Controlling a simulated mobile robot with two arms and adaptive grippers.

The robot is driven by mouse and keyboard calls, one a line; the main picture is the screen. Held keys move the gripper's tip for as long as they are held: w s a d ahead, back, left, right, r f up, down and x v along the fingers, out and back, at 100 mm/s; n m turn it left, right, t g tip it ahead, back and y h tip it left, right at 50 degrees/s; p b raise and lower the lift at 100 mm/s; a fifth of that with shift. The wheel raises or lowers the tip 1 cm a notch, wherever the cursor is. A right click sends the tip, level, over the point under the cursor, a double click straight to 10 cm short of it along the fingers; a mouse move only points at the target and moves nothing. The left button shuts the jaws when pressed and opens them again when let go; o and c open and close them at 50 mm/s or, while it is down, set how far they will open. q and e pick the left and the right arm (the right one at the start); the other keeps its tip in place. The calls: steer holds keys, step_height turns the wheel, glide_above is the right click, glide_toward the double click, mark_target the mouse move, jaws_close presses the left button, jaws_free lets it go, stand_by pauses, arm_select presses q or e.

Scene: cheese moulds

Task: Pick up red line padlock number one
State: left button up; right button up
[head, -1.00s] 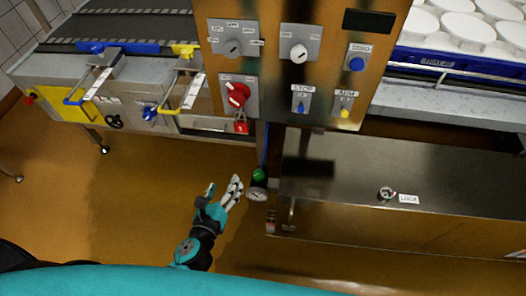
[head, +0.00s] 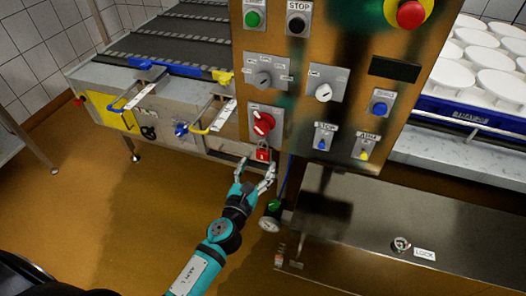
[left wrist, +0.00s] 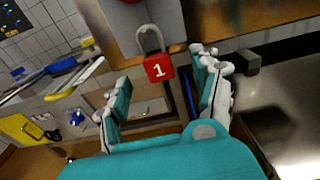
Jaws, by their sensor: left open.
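The red padlock (head: 263,154) hangs by its shackle below the red rotary switch (head: 263,123) on the control panel. In the left wrist view the red padlock (left wrist: 159,68) shows a white "1" and a grey shackle. My left gripper (head: 257,173) is just below the padlock in the head view. In the left wrist view my left gripper (left wrist: 160,82) is open, with one finger to each side of the padlock and apart from it. Nothing is between the fingers' pads that I can see gripped. My right gripper is not in view.
The brown control panel (head: 290,80) carries several switches and buttons. A steel cabinet (head: 370,215) with a gauge and a LOCK label stands at right. Open floor lies at lower left.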

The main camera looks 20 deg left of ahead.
mark_target(262, 153)
arm_select(q)
steer(key=w, duration=0.5)
steer(key=shift+w+a+f, duration=0.1)
steer(key=shift+w+a, duration=0.05)
steer(key=shift+w, duration=0.2)
steer(key=c, duration=1.3)
steer(key=shift+r+p, duration=0.2)
steer(key=shift+p, duration=0.15)
